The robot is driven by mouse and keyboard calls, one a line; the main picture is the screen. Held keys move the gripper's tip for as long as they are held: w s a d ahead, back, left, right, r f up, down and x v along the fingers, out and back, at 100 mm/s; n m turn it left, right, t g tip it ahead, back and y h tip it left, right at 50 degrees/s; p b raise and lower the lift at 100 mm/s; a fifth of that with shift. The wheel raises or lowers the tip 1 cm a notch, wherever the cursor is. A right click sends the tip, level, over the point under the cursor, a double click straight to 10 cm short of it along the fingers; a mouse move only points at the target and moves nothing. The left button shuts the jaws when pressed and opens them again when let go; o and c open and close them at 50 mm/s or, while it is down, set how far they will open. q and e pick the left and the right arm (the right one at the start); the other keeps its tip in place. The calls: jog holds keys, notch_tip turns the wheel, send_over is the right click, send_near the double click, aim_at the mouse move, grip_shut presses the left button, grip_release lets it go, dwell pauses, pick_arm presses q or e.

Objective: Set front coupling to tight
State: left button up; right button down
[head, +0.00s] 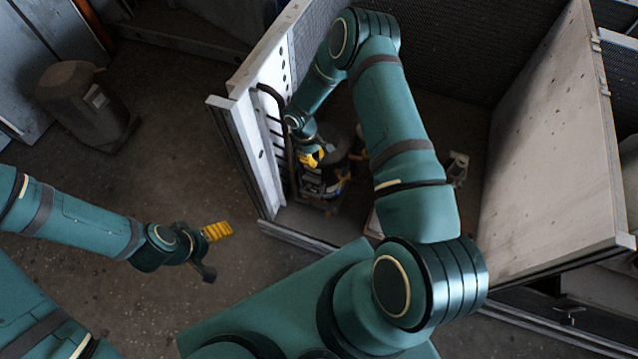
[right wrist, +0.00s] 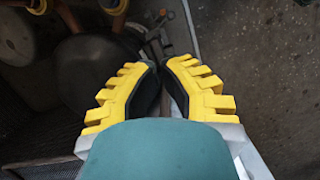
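My right gripper (head: 318,156) reaches down inside the housing, beside the machinery (head: 322,187) near the pale left wall. In the right wrist view its yellow fingers (right wrist: 160,70) lean towards each other, with dark pads close together at the tips. Whether anything is between the pads cannot be told. A dark rounded body (right wrist: 95,68) lies past the left finger, and a thin grey rod (right wrist: 165,30) lies past the tips. I cannot single out the front coupling or its setting. My left gripper (head: 213,252) is empty over the floor outside, its fingers spread apart.
The pale left wall (head: 262,140) with a dark curved pipe stands close to my right gripper. A large pale panel (head: 555,140) stands at the right. A dark motor-like unit (head: 85,105) stands on the floor at the upper left. The floor around my left gripper is clear.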

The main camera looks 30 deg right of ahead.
aim_at(340, 187)
jog(key=shift+d, duration=0.1)
pick_arm(q)
jog(key=shift+f, duration=0.2)
pick_arm(e)
jog(key=s+d+f, duration=0.3)
jog(key=s+f, duration=0.2)
jog(key=f, duration=0.5)
jog(key=shift+s+f, duration=0.2)
jog(key=shift+f, duration=0.05)
